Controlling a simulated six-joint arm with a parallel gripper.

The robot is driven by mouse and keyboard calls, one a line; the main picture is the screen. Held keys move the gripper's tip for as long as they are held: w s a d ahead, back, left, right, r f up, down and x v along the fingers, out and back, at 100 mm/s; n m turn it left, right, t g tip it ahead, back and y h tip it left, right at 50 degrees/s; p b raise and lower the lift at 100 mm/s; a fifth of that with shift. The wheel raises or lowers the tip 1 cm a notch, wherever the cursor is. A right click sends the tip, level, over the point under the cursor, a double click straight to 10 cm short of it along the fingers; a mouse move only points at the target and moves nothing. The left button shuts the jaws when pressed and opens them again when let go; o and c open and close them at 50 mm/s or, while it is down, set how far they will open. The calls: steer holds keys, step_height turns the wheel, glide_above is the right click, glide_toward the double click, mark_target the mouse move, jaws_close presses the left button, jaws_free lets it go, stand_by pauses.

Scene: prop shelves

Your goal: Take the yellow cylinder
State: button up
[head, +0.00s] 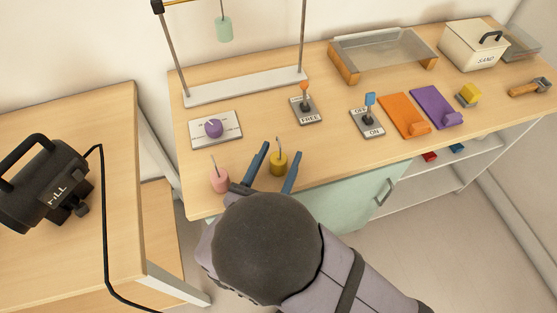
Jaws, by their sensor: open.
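The yellow cylinder (278,164) stands upright on the wooden counter near its front edge, with a thin stem or hook rising from its top. My gripper (278,166) is open, with one blue finger to the left of the cylinder and the other to its right. The cylinder shows in the space between the fingers. I cannot tell whether either finger touches it. The cylinder's lower end shows just above my wrist, which covers the counter in front of it.
A pink cylinder (220,180) stands close to the left finger. A purple knob (213,128) on a plate, an orange-topped lever (305,104) and a blue-topped lever (369,116) are behind. A stand (246,86) holds a hanging green cylinder (224,29). A black machine (45,185) sits left.

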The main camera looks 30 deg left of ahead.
steer(key=c, duration=1.2)
steer(key=shift+o, duration=0.2)
steer(key=shift+r, duration=0.1)
